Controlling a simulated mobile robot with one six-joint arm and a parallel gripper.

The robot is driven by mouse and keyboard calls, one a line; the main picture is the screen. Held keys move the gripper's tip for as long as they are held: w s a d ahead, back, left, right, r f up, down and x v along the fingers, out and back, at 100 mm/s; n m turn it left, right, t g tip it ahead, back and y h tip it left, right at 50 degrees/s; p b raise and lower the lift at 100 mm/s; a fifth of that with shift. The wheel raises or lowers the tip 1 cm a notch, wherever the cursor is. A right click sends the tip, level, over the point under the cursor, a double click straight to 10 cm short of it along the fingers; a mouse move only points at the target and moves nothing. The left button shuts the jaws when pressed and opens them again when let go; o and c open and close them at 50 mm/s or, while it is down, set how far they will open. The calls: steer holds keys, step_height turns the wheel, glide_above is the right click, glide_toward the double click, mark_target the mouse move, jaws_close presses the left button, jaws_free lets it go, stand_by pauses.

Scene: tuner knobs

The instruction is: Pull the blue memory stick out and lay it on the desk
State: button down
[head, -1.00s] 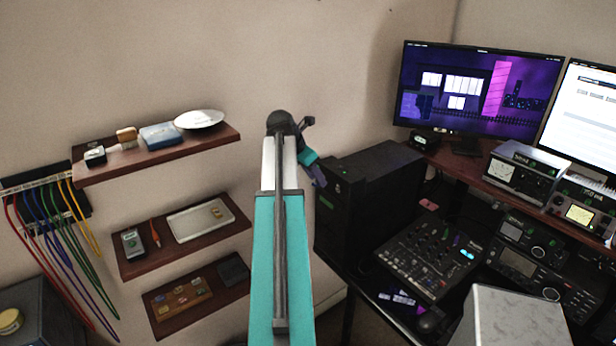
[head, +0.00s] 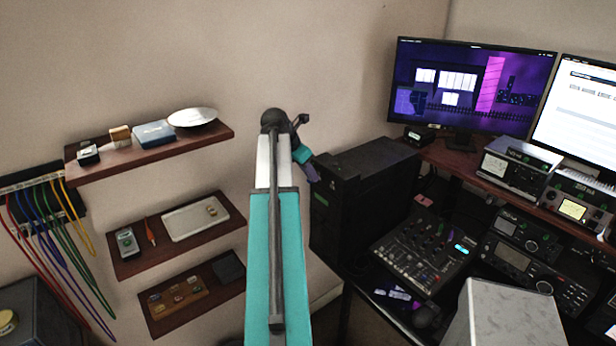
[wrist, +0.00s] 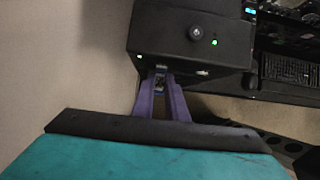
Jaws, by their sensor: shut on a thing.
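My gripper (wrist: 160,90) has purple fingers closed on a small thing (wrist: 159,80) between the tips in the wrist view. It looks partly grey, and its blue colour cannot be made out; by its place it is the memory stick. The fingertips are at the lower front of the dark computer tower (wrist: 165,30). I cannot tell whether the stick is still in its port or clear of it. In the head view my gripper (head: 311,172) is at the left front edge of the tower (head: 385,175), and the stick is hidden.
The desk (head: 450,160) on the right holds a monitor (head: 468,85) and radio gear. A mixer (head: 423,250) and small loose items stand lower down. Three wall shelves (head: 175,225) with small objects are on the left. A pale box (head: 505,315) stands at front right.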

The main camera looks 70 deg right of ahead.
steer(key=shift+w+a+p, duration=0.45)
steer(key=shift+w+a, duration=0.15)
steer(key=shift+a, duration=0.35)
steer(key=shift+w+a+p, duration=0.4)
steer(key=shift+w+a, duration=0.2)
steer(key=shift+a, duration=0.35)
stand_by(0.5)
